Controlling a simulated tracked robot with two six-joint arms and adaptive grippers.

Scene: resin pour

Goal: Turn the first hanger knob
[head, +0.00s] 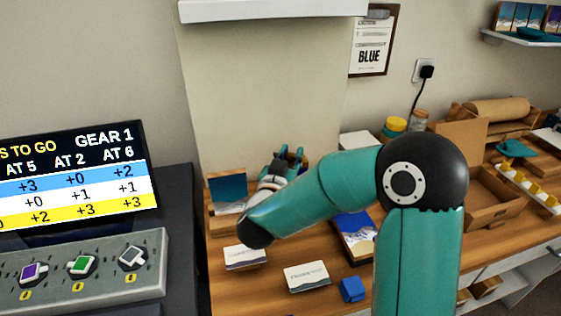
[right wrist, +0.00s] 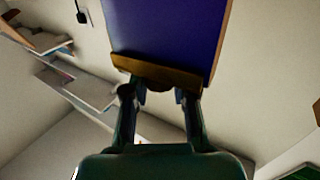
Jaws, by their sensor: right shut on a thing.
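A grey console (head: 140,288) at the left carries a purple knob (head: 32,272), a green knob (head: 81,266) and a white knob (head: 132,258). No label shows which is the first hanger knob. My right gripper (head: 291,155) is at the back of the wooden table, well to the right of the console and partly hidden by its own arm. In the right wrist view, the right gripper (right wrist: 160,96) is shut at the brown wooden edge (right wrist: 158,70) of a blue panel (right wrist: 165,32). The exact grip point is dark. My left gripper is out of view.
A screen (head: 75,180) with numbers stands behind the console. The table (head: 275,292) holds a picture on a stand (head: 228,190), cards (head: 307,276) and a blue block (head: 352,289). Trays (head: 490,200) lie at the right. A white shelf (head: 270,10) juts out above.

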